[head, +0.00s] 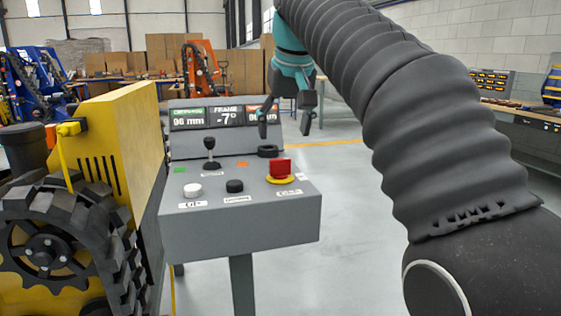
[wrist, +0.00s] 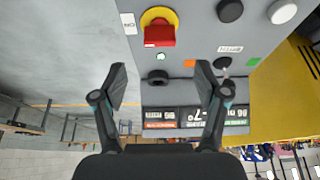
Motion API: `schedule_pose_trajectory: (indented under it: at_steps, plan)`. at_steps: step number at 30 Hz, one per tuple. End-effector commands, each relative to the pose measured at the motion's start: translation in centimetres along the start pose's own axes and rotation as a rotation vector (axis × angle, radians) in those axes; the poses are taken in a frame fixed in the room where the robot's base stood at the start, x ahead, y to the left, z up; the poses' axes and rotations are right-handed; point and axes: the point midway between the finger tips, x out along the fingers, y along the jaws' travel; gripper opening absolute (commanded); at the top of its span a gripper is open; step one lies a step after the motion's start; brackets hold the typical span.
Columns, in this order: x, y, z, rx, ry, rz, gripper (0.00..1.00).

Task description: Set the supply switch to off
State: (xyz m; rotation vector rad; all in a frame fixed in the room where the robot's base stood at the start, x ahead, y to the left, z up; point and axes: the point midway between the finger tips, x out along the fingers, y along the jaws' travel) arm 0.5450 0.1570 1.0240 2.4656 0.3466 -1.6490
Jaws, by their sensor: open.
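The supply switch appears to be the red handle (head: 280,167) on a yellow round base (head: 280,180), at the right of the grey console (head: 240,226). In the wrist view the red handle (wrist: 160,36) sits at the upper middle, below its yellow base (wrist: 153,13), with a small white label (wrist: 128,22) beside it. The label's text is too small to read surely. My gripper (head: 284,128) is open and empty, with its fingers pointing down above the console's back right part. In the wrist view its fingertips (wrist: 160,75) are apart, with the switch beyond them.
The console also carries a black lever (head: 210,152), a white button (head: 193,190), a black button (head: 234,186), a black ring (head: 268,151) and a display (head: 217,117). A yellow tracked machine (head: 125,130) stands close on the left. The floor to the right is clear.

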Motion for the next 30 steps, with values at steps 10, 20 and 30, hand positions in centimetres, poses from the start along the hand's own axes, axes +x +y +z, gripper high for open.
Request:
schedule_pose_trajectory:
  at_steps: [10,20,30]
  plan:
    - [6.2,0.0,0.1,0.0,-0.003,0.0,0.73]
    - [8.9,0.0,0.0,0.0,0.0,0.0,0.73]
    - [9.0,0.0,0.0,0.0,0.001,0.0,0.58]
